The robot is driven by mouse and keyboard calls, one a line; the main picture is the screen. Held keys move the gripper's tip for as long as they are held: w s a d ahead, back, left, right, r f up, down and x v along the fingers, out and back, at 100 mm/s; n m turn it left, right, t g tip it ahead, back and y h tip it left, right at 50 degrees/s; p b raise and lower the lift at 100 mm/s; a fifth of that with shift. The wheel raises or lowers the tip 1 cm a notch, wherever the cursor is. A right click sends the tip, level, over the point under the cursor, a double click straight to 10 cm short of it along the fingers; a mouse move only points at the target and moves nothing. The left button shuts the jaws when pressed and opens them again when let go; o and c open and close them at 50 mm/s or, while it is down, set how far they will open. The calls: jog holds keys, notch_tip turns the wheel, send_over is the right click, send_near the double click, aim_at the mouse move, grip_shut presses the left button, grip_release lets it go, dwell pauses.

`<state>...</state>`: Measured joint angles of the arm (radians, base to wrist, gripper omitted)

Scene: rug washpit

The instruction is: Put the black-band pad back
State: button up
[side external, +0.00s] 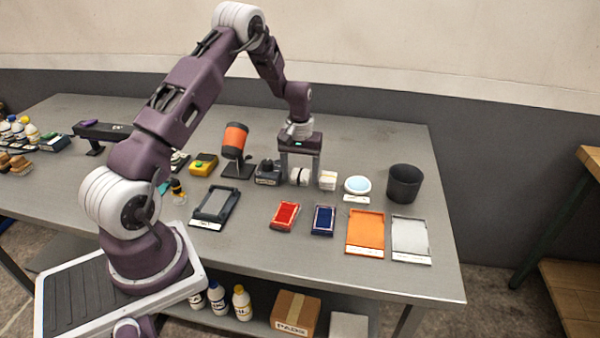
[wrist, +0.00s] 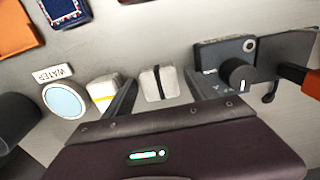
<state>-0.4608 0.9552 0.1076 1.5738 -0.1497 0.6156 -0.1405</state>
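The black-band pad (wrist: 159,83) is a small white block with a dark band across its middle. It also shows in the side view (side external: 300,177), on the table below my gripper (side external: 299,172). In the wrist view, my gripper (wrist: 161,90) is open, with one finger on each side of the pad and a visible gap to each. I cannot tell exactly how high the fingertips are above the table. A similar pad with a yellow band (side external: 328,180) stands just to the right; in the wrist view it (wrist: 103,90) is just outside the left finger.
A dark box with a knob (side external: 268,172) stands left of the gripper. A white dish labelled WATER (side external: 358,185) and a black cup (side external: 404,183) are to the right. In front lie red (side external: 286,215), blue (side external: 324,220), orange (side external: 365,233), light grey (side external: 410,240) and dark-framed (side external: 214,206) trays.

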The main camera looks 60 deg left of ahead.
aim_at(301, 173)
jog(key=s+d+r+m+t, duration=0.1)
jog(key=d+r, duration=0.3)
jog(key=r, duration=0.7)
jog(key=s+d+r+m, duration=0.1)
jog(key=s+d+r, duration=0.15)
jog(key=r, duration=0.75)
jog(key=s+d+r+m+t, duration=0.2)
jog(key=s+d+r, duration=0.55)
jog(key=d, duration=0.25)
jog(key=s+d+m+t, duration=0.1)
jog(key=s+d+m, duration=0.1)
jog(key=s, duration=0.6)
jog(key=s+d+m+t, duration=0.1)
jog(key=s+d+m, duration=0.2)
jog(key=s+d, duration=0.2)
jog(key=s, duration=0.3)
jog(key=shift+s+d+t, duration=0.15)
jog(key=shift+s+t, duration=0.05)
jog(key=shift+t, duration=0.1)
